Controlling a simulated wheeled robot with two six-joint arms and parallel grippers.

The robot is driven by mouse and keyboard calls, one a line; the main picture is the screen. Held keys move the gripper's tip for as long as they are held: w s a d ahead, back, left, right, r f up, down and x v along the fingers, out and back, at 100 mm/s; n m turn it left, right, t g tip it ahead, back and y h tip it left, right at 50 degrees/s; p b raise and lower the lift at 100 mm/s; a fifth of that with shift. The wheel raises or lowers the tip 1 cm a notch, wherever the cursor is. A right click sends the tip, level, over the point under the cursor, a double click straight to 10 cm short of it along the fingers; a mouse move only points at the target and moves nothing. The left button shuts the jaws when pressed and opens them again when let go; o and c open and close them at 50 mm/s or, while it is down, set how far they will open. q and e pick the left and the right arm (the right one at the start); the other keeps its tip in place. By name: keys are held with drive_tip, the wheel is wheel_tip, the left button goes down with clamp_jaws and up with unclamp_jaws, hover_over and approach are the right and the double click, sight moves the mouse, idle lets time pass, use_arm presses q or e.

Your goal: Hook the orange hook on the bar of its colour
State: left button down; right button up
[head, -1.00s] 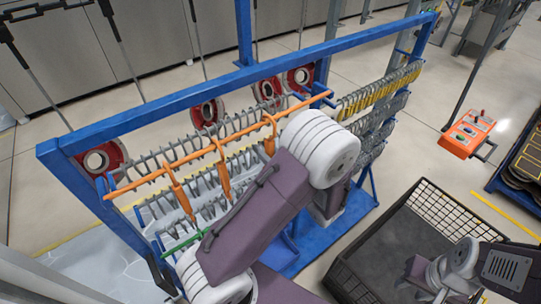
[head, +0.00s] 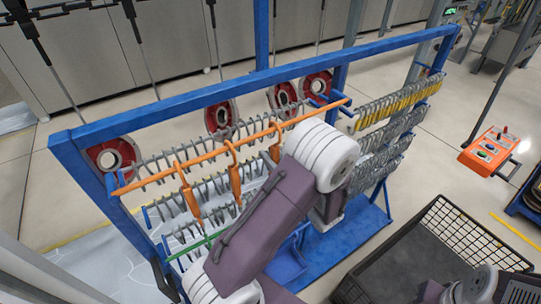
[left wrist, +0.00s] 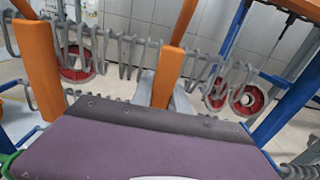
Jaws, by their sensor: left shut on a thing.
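An orange bar (head: 150,181) runs along the front of the blue rack. Three orange hooks hang on it: a left one (head: 190,195), a middle one (head: 235,178) and a right one (head: 275,151) whose lower end is hidden behind my left arm. In the left wrist view, one orange hook (left wrist: 38,65) stands at the left and another (left wrist: 172,65) runs down behind the dark edge of my left gripper (left wrist: 150,120). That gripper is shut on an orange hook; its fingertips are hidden. My right gripper is not in view; only part of that arm shows.
The blue frame (head: 215,92) holds rows of grey hooks and, at right, yellow hooks (head: 405,98). A green bar (head: 190,248) lies below the orange one. A black mesh crate (head: 455,235) stands at lower right. An orange control box (head: 492,150) stands beyond it.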

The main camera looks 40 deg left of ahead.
use_arm(q)
drive_tip(key=c, duration=1.2)
unclamp_jaws()
drive_tip(key=shift+d, duration=0.2)
drive_tip(key=b+v, duration=0.3)
drive_tip(key=v, duration=0.5)
drive_tip(key=shift+s+d, duration=0.15)
drive_tip(key=shift+d, duration=0.05)
drive_tip(key=shift+s+d, duration=0.1)
drive_tip(key=shift+d, duration=0.05)
